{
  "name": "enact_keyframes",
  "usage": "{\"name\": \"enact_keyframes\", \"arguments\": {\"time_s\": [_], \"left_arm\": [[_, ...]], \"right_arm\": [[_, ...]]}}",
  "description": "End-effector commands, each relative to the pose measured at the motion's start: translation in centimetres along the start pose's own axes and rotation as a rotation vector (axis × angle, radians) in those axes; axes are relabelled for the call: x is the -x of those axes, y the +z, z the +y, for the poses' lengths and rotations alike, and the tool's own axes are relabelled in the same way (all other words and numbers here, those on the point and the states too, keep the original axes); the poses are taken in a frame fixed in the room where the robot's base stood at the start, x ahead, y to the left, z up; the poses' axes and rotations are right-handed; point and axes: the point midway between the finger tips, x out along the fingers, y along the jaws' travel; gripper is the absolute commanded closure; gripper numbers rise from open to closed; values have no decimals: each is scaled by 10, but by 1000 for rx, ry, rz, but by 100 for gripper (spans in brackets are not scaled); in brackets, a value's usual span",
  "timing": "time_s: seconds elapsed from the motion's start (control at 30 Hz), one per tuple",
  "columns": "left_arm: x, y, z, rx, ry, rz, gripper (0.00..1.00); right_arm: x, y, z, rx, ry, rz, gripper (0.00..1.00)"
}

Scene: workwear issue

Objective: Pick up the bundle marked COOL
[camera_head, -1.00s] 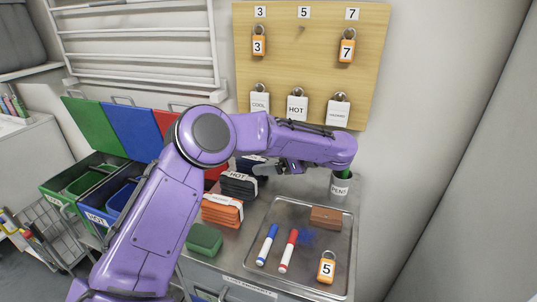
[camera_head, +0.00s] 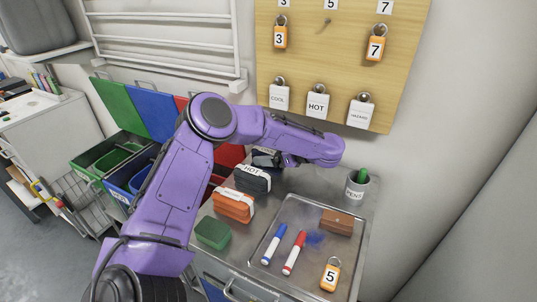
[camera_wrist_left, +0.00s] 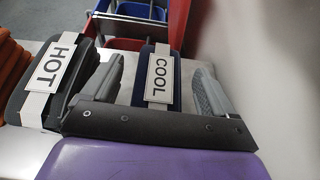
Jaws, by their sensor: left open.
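The COOL bundle (camera_wrist_left: 149,98) is dark blue with a white band reading COOL. In the left wrist view it lies upright in the picture between the two fingers of my open left gripper (camera_wrist_left: 161,66). I cannot tell whether either finger touches it. In the head view my left gripper (camera_head: 287,160) is over the back of the counter, and the forearm and gripper hide most of that bundle. The HOT bundle (camera_head: 252,183), dark grey with a white band, is just in front of it; it also shows left of the left finger in the wrist view (camera_wrist_left: 52,75). My right gripper is out of view.
An orange bundle (camera_head: 233,206) and a green bundle (camera_head: 212,232) continue the row forward. A metal tray (camera_head: 300,206) with markers, a brown case and a padlock is at right. A pen cup (camera_head: 357,188) stands behind it. Bins (camera_head: 118,160) stand left.

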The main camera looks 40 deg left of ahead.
Motion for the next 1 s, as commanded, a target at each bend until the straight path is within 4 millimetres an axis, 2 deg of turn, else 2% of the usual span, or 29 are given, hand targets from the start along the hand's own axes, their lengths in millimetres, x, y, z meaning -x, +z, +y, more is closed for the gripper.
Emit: {"name": "enact_keyframes", "arguments": {"time_s": [0.23, 0.27, 0.43, 0.47, 0.83, 0.93, 1.0], "left_arm": [[-5, -1, 0, 0, -1, 0, 13], [-5, -1, 0, 0, -1, 0, 16], [-5, -1, 0, 0, -1, 0, 71], [-5, -1, 0, 0, -1, 0, 74], [-2, 5, -1, 1, -3, 0, 74], [3, 17, -1, 6, -5, 0, 74], [10, 34, 5, 6, -7, 1, 74]], "right_arm": [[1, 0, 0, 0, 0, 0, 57], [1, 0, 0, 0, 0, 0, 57], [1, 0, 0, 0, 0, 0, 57], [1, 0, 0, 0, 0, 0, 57], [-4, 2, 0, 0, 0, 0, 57], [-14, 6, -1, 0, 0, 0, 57], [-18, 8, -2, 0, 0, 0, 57]]}}
